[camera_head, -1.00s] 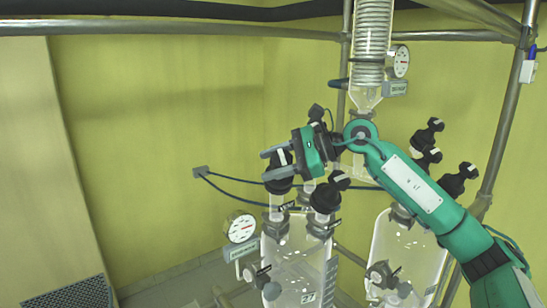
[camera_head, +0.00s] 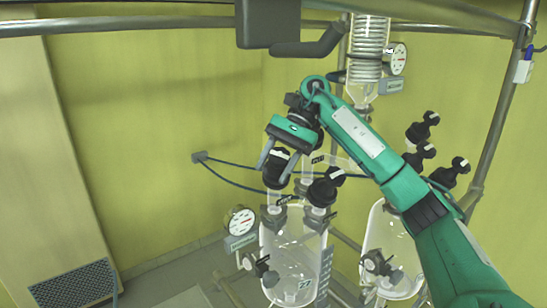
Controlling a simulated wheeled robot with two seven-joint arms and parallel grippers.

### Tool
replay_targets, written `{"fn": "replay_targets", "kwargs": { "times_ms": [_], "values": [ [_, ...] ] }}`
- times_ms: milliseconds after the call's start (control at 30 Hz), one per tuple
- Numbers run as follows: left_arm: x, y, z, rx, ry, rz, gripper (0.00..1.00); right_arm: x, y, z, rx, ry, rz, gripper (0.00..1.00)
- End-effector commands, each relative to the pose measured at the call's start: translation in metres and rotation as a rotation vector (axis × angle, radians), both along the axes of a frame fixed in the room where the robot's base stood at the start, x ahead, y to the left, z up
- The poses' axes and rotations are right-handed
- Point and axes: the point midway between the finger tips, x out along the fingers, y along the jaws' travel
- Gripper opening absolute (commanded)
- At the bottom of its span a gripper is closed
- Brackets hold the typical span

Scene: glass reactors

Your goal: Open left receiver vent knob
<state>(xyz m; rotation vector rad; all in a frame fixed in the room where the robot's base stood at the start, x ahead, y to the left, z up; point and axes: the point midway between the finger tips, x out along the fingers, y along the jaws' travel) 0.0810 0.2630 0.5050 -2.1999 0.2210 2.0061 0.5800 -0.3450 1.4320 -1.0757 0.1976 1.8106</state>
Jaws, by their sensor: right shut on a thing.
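The left receiver (camera_head: 283,245) is a clear glass vessel at the lower middle. Black knobs stand on its top necks. The left one of these, the vent knob (camera_head: 279,160), is black with a white mark and sits on a glass neck. My right gripper (camera_head: 276,161) comes down on this knob from above, with one grey finger on each side of it. It is shut on the knob, and the fingers hide part of its sides. The knob looks slightly tilted. My left gripper is not in view.
Another black knob (camera_head: 325,187) stands close to the right of the held one. A round gauge (camera_head: 240,221) is at the vessel's left. A second receiver (camera_head: 390,240) stands to the right. A coil condenser (camera_head: 369,50) hangs above. A dark grey block (camera_head: 268,22) is at the top.

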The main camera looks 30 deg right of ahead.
Motion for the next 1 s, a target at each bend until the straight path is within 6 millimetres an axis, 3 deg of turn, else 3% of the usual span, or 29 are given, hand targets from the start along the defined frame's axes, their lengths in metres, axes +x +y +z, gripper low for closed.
{"fn": "replay_targets", "kwargs": {
  "times_ms": [33, 400, 1000],
  "values": [
    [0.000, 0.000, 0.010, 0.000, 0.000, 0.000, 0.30, 0.000, 0.000, 0.006, -0.020, 0.010, 0.032, 0.22],
    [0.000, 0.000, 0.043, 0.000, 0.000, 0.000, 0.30, -0.003, -0.003, 0.004, -0.131, 0.059, 0.231, 0.22],
    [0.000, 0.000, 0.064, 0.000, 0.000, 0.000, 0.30, -0.006, -0.006, -0.001, -0.229, 0.104, 0.417, 0.22]
  ]
}}
